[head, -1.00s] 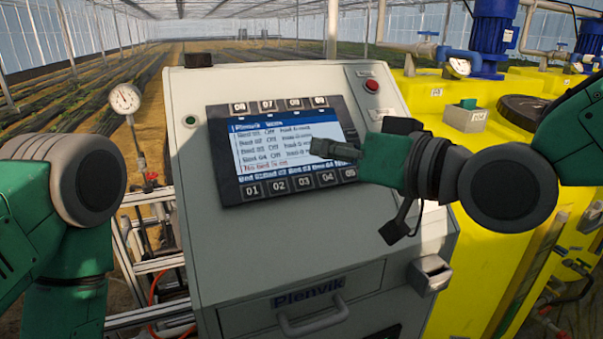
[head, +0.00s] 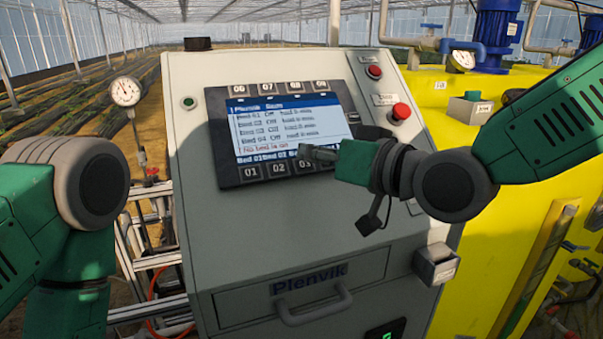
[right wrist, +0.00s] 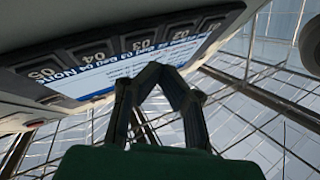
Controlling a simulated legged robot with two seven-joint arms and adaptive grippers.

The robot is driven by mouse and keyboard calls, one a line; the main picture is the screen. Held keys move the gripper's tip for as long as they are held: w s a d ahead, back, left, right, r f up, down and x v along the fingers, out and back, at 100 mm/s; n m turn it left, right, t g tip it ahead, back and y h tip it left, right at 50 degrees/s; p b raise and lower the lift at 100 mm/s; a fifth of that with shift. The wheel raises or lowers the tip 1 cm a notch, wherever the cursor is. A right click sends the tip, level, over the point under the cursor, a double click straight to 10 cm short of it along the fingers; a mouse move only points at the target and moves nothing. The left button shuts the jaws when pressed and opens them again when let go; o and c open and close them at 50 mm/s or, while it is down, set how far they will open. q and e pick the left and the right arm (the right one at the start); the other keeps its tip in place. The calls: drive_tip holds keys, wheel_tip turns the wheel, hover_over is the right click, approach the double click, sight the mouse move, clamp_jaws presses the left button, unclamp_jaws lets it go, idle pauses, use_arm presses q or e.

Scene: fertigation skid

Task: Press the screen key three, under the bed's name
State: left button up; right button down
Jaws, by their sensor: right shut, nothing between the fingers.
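The dark panel's screen (head: 285,125) lists Bed 01 to Bed 04, all Off, with a red line below that seems to read "No bed is on". Key 03 (head: 304,166) is in the row under the screen; it also shows upside down in the right wrist view (right wrist: 140,42). Keys 01 (head: 251,172) and 02 (head: 277,169) are to its left. My right gripper (head: 306,150) is shut and empty, its tip just above key 03 in the head view, covering bed labels and keys 04 and 05. Contact cannot be told. My left gripper is out of view.
The grey cabinet (head: 320,235) carries a red mushroom button (head: 400,112) and another red button (head: 375,71) right of the panel. A drawer handle (head: 315,307) juts out below. A pressure gauge (head: 126,91) stands left; a yellow tank (head: 480,215) stands right.

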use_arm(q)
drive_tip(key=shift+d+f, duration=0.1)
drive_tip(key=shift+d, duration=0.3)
use_arm(e)
drive_tip(key=shift+w+d+f, duration=0.3)
drive_tip(key=shift+d+f, duration=0.05)
drive_tip(key=shift+f, duration=0.05)
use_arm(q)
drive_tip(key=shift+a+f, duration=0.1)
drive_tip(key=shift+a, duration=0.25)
use_arm(e)
drive_tip(key=shift+a, duration=0.5)
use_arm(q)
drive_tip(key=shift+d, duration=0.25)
use_arm(e)
drive_tip(key=shift+d, duration=0.35)
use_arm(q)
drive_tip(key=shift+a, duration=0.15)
use_arm(e)
drive_tip(key=shift+a, duration=0.25)
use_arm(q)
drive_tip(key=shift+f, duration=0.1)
use_arm(e)
drive_tip(key=shift+w+f, duration=0.2)
drive_tip(key=shift+w, duration=0.05)
